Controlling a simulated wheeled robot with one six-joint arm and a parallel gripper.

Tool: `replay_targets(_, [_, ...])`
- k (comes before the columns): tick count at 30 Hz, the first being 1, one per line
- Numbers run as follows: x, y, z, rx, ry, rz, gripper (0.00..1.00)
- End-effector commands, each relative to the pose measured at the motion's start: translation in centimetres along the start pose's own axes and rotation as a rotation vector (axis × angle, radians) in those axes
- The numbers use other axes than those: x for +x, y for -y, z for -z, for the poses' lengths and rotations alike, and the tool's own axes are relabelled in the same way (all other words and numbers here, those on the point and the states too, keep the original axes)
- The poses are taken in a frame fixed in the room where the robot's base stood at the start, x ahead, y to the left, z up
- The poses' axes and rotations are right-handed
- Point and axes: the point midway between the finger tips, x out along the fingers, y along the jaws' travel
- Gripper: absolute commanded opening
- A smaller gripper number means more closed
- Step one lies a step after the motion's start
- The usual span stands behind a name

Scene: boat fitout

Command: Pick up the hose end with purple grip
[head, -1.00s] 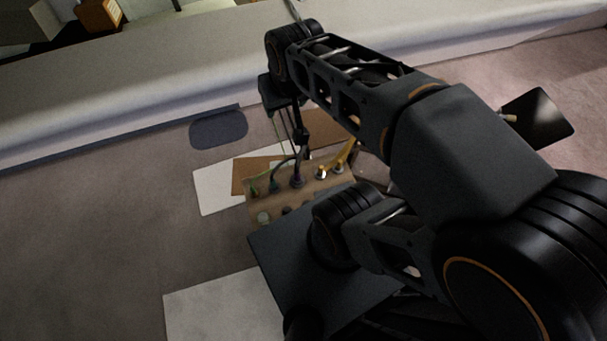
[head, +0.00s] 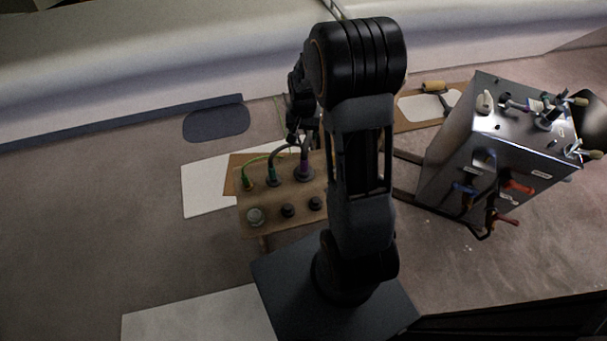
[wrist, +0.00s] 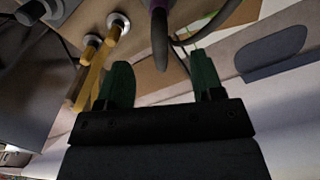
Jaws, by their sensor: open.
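The hose end with purple grip (head: 304,167) stands upright in a socket on the tan board. It also shows in the wrist view at the top edge, as a purple grip (wrist: 157,5) with a dark tapering hose below it in the picture. My gripper (wrist: 161,80) has two dark green fingers, spread apart and empty. The dark hose lies in the picture between and beyond the fingertips, apparently not touched. In the head view my gripper (head: 296,132) is just above the purple grip, partly hidden by my arm.
The tan board (head: 275,205) holds a green hose end (head: 248,181), a teal hose end (head: 272,176) and several knobs. A metal box (head: 510,150) with fittings stands at right.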

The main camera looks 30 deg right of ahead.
Motion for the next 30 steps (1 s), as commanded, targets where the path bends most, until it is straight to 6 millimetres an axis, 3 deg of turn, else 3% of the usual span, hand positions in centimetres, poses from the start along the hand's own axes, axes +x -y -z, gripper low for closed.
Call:
replay_targets(6, [4.4,-0.1,0.1,0.01,0.01,-0.004,0.61])
replay_targets(13, [8.1,-0.1,0.1,0.009,0.009,-0.003,0.61])
replay_targets(26, [10.6,-0.1,0.2,0.009,0.008,-0.003,0.61])
replay_targets(30, [12.3,-0.2,0.3,0.009,0.008,-0.003,0.61])
